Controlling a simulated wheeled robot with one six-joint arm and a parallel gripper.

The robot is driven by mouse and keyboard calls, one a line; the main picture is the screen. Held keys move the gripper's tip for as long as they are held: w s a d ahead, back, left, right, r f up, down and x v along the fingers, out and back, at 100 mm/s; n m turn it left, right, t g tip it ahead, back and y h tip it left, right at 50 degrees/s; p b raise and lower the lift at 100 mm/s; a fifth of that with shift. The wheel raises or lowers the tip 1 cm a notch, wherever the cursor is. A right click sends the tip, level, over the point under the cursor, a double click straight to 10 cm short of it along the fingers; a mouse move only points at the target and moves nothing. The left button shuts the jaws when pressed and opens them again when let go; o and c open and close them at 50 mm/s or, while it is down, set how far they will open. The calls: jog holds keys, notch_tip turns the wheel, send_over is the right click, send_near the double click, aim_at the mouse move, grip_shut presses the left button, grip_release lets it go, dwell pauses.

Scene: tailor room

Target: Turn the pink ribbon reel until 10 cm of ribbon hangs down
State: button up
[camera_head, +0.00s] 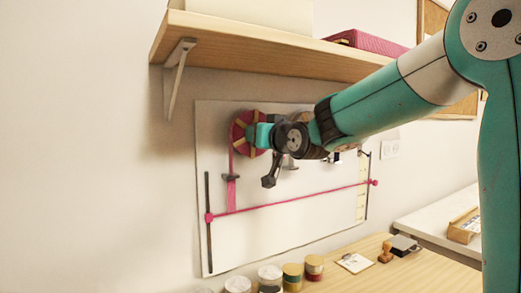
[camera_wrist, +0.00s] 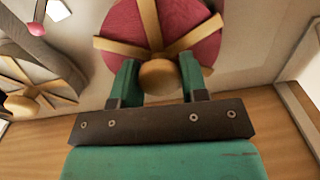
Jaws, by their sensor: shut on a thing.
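The pink ribbon reel (camera_head: 238,128), with pale wooden spokes, is mounted on a white board on the wall. My gripper (camera_head: 262,136) is at the reel's front and hides its right part. In the wrist view the reel (camera_wrist: 120,28) fills the top middle. Its round wooden hub (camera_wrist: 160,76) sits between the fingers of my gripper (camera_wrist: 160,84), which is shut on it. Pink ribbon (camera_head: 231,195) hangs from the reel's left side, past a dark guide (camera_head: 231,177). Its lower end looks close to the slanted pink line (camera_head: 290,200); I cannot tell whether they touch.
A wooden shelf (camera_head: 250,50) with a bracket (camera_head: 175,75) overhangs the board (camera_head: 270,235). A pale scale strip (camera_head: 361,190) is at the board's right. Several jars (camera_head: 292,275) and a stamp (camera_head: 385,252) stand on the table below. Another spoked reel (camera_wrist: 25,100) shows at left in the wrist view.

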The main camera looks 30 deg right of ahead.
jog(key=shift+f+n+b, duration=0.35)
jog(key=shift+n+b, duration=0.6)
jog(key=shift+n, duration=0.15)
jog(key=o, duration=0.9)
jog(key=shift+r, duration=0.2)
